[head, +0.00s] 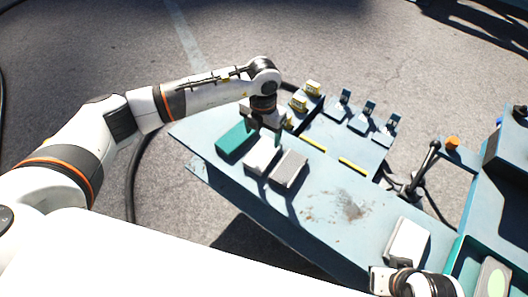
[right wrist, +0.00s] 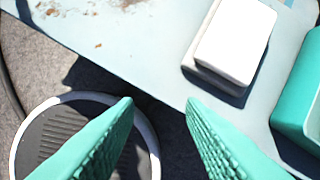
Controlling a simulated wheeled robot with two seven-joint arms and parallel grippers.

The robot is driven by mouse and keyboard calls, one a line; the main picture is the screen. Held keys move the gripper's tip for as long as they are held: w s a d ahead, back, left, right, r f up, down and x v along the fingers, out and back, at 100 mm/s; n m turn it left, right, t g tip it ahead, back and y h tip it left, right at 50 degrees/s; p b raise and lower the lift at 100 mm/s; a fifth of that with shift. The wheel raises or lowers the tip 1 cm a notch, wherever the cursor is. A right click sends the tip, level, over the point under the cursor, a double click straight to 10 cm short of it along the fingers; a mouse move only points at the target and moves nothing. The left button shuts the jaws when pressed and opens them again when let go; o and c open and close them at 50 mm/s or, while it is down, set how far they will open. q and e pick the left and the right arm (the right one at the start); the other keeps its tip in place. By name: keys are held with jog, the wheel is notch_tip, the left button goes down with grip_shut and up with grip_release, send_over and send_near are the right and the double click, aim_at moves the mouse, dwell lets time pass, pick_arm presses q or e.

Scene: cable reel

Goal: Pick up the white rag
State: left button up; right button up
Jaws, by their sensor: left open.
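A white folded rag (head: 262,155) lies on the blue-grey work surface, between a teal block (head: 237,138) and a grey block (head: 290,170). My left gripper (head: 264,133) points down just above the far end of the white rag. It is open; the arm partly hides its fingers, and I cannot tell whether they touch the rag. My right gripper (right wrist: 160,102) is open and empty by the near edge of the surface.
Small yellow-marked boxes (head: 313,88) and several blue clips stand along the far side. The stained middle of the surface is clear. A teal bin wall (right wrist: 300,95) is at right.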

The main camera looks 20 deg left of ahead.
aim_at(263, 153)
pick_arm(q)
notch_tip(263, 153, down, 4)
jog(key=shift+r+b, duration=0.1)
jog(key=shift+b, duration=0.2)
notch_tip(263, 153, down, 3)
jog(key=shift+s+r+b, duration=0.1)
jog(key=shift+s+b, duration=0.05)
jog(key=shift+b, duration=0.3)
jog(key=shift+f, duration=0.85)
pick_arm(e)
jog(key=shift+w+a+f+t, duration=0.25)
jog(key=shift+w+f+t, duration=0.25)
jog(key=shift+w+f, duration=0.4)
pick_arm(q)
jog(key=shift+f, duration=0.15)
pick_arm(e)
jog(key=shift+w+a+r, duration=0.1)
jog(key=shift+w+r, duration=0.1)
jog(key=shift+w, duration=0.15)
pick_arm(q)
jog(key=c, duration=0.8)
